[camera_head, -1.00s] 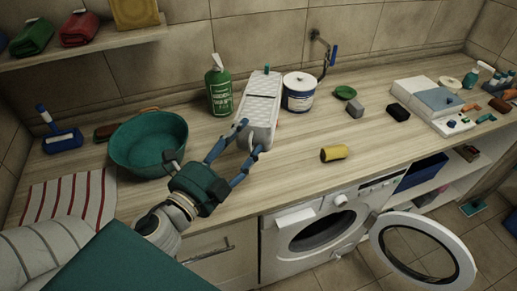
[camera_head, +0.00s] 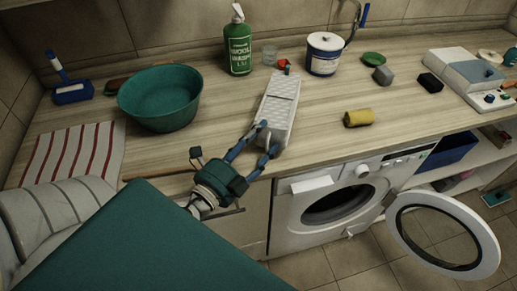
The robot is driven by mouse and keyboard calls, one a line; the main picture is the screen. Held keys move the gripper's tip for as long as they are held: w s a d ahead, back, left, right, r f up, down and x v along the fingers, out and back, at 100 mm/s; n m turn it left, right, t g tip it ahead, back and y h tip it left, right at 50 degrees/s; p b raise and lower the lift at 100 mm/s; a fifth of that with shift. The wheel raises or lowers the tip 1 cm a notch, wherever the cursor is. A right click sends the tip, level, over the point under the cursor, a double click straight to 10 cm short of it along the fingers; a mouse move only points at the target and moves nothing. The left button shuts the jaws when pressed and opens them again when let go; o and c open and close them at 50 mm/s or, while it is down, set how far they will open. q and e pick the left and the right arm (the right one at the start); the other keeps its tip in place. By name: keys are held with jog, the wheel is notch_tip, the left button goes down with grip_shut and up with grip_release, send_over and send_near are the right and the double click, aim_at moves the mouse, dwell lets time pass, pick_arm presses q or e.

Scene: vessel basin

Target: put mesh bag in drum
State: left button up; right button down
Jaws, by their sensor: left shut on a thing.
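A long, pale grey-white piece with a ribbed, net-like face (camera_head: 277,108), which I take for the mesh bag, lies over the wooden counter with its near end at the counter's front. My left gripper (camera_head: 267,139) is shut on that near end, one finger on each side. Whether the piece touches the counter I cannot tell. The drum (camera_head: 338,205) is the dark round opening of the white washing machine below the counter, to the right of the gripper. Its round door (camera_head: 440,238) stands open to the right. My right gripper is not in view.
A teal basin (camera_head: 160,97) and striped cloth (camera_head: 70,153) are at left. A green bottle (camera_head: 238,45) and white tub (camera_head: 324,54) stand behind the piece. Floor shows below the open door.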

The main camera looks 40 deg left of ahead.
aim_at(262, 144)
pick_arm(q)
notch_tip(262, 144, down, 3)
jog(key=shift+r, duration=0.1)
jog(key=shift+f, duration=0.2)
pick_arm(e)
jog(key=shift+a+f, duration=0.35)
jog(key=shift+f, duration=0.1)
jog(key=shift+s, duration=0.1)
pick_arm(q)
jog(key=shift+f+b, duration=0.15)
jog(key=shift+b, duration=0.3)
jog(key=o, duration=1.3)
jog(key=shift+c, duration=0.2)
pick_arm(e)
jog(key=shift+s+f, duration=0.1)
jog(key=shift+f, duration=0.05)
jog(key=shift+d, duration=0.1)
